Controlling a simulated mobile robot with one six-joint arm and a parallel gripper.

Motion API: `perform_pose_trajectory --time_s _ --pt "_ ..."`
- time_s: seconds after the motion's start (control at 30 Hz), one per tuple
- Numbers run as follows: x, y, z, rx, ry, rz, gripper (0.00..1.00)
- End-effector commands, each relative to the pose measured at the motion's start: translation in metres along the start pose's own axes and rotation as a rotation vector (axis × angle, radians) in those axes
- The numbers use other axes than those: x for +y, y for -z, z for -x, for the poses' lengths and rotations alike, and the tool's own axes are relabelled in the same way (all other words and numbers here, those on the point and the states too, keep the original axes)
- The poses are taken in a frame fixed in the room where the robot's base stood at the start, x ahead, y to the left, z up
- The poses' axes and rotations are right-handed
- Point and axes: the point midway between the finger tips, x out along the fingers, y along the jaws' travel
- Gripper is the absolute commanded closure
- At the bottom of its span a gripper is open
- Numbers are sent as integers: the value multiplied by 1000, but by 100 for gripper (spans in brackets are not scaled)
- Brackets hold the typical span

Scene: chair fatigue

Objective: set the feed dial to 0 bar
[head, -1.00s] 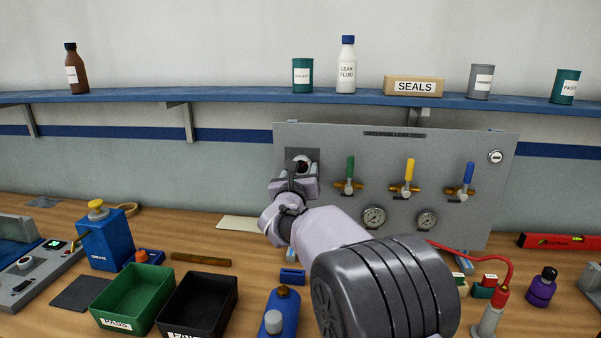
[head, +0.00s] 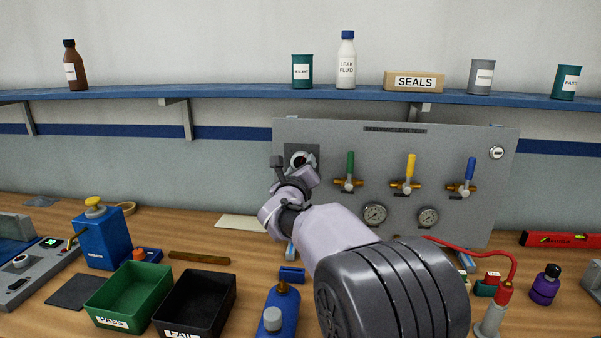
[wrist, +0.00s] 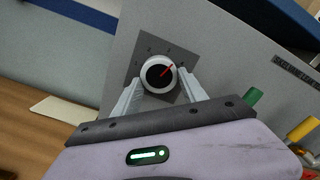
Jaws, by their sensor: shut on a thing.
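The feed dial (head: 300,160) is on a dark square plate at the upper left of the grey panel (head: 390,215). In the wrist view the dial (wrist: 158,74) has a pale ring, a black centre and a red pointer slanting to the picture's upper right. Small numerals ring it, too small to read surely. My gripper (wrist: 159,91) has one finger on each side of the dial and is shut on it, rolled relative to the panel. In the head view my gripper (head: 292,172) partly covers the dial's lower part.
Green (head: 350,167), yellow (head: 410,167) and blue (head: 470,170) valve handles stand right of the dial, with two gauges below. A blue shelf (head: 240,95) runs above. Green (head: 130,296) and black (head: 200,303) bins and a blue bottle (head: 280,308) stand in front.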

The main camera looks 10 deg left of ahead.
Motion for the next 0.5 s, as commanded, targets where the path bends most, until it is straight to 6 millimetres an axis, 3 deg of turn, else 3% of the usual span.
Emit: perform_pose_trajectory --time_s 0.5 --pt "-3 -1 0 1 -1 487 91"
